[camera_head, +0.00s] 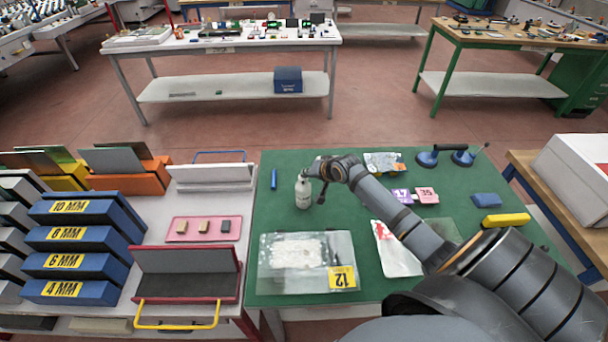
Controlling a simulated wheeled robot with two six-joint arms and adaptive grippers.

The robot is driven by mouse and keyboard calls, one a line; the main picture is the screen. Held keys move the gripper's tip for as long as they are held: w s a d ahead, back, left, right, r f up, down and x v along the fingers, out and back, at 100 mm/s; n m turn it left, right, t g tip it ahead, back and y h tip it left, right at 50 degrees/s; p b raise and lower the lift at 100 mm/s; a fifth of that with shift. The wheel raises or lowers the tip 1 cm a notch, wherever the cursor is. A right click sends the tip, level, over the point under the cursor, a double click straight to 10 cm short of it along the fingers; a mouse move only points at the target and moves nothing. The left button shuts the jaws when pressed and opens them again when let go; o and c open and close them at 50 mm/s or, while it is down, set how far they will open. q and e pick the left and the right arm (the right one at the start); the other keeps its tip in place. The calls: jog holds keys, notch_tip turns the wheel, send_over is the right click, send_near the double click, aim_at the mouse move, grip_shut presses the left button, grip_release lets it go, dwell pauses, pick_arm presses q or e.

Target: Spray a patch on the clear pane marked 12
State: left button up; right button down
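The clear pane marked 12 (268,275) lies flat on the green table mat, with a yellow label "12" (342,277) at its lower right corner. A whitish, uneven patch (298,252) shows on or through its middle. A white spray bottle (303,192) is upright just beyond the pane's far edge. My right gripper (315,178) is at the bottle's upper right side, with a dark finger angled down beside it. The bottle's head is partly hidden, and whether the fingers are closed on it is unclear. My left gripper is out of view.
The green mat (345,220) also holds a blue marker (274,179), pink pads (427,195), a plastic bag (398,250), a yellow block (506,220) and a blue suction lifter (427,159). A pink tray (176,237) and blue racks (75,265) stand left. My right arm crosses the mat's right half.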

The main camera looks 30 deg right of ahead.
jog(key=shift+s+f, duration=0.25)
jog(key=shift+f, duration=0.25)
jog(key=shift+s+f, duration=0.2)
jog(key=shift+f, duration=0.25)
jog(key=shift+d+p, duration=0.1)
jog(key=shift+p, duration=0.2)
jog(key=r+p, duration=0.2)
jog(key=p, duration=0.1)
jog(key=w+r+p, duration=0.1)
jog(key=r+p, duration=0.2)
jog(key=shift+w+d+r, duration=0.1)
jog(key=shift+d, duration=0.05)
jog(key=shift+r+p, duration=0.45)
jog(key=shift+p, duration=0.1)
